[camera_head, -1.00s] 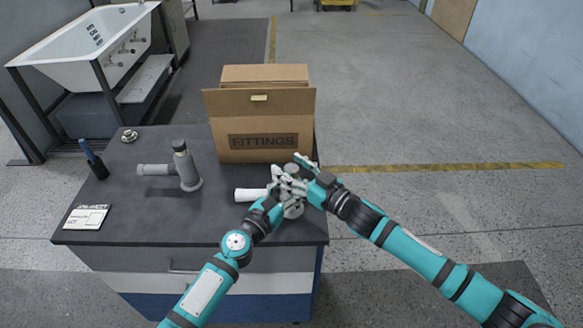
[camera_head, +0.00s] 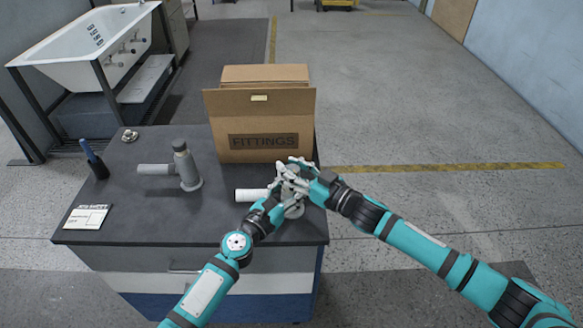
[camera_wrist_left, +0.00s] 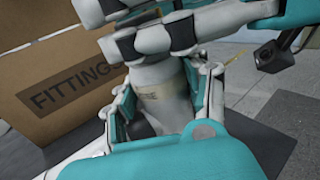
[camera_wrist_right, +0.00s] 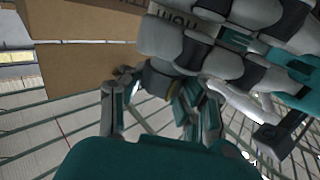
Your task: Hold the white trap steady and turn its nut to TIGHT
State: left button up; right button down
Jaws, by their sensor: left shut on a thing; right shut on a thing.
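The white trap (camera_head: 252,195) stands near the right front edge of the bench, its side pipe pointing left. My left gripper (camera_head: 279,199) is shut on the trap's body, which shows between its fingers in the left wrist view (camera_wrist_left: 160,97). My right gripper (camera_head: 293,177) is shut on the top of the trap, just above the left one. In the right wrist view a dark part (camera_wrist_right: 160,80) sits between its fingers. The fingers of both hands largely hide the nut, and I cannot read any TIGHT mark.
A cardboard FITTINGS box (camera_head: 265,120) stands close behind the grippers. A grey trap-like fitting (camera_head: 184,166), a blue-handled tool (camera_head: 93,160), a small metal ring (camera_head: 129,136) and a white card (camera_head: 87,216) are on the bench's left. The front middle is clear.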

pick_arm(q)
jog(key=shift+w+a, duration=0.15)
jog(key=shift+a, duration=0.15)
pick_arm(e)
jog(key=n+g+y, duration=0.2)
jog(key=n+g, duration=0.1)
jog(key=g, duration=0.1)
jog(key=n+g+y, duration=0.2)
jog(key=g, duration=0.2)
jog(key=shift+w+d+n, duration=0.1)
jog(key=shift+n, duration=0.3)
jog(key=shift+n+g+y, duration=0.3)
jog(key=shift+n+g, duration=1)
jog(key=shift+g, duration=0.7)
jog(key=shift+d+n+g, duration=0.1)
jog(key=shift+n+g, duration=0.2)
jog(key=shift+d+g, duration=0.1)
jog(key=shift+g, duration=0.2)
jog(key=c, duration=1.4)
grip_release()
pick_arm(q)
jog(key=shift+d, duration=0.15)
pick_arm(e)
jog(key=o, duration=0.5)
jog(key=shift+o, duration=0.2)
jog(key=shift+a, duration=0.2)
jog(key=d, duration=0.7)
jog(key=shift+w+d, duration=0.2)
jog(key=shift+d, duration=0.1)
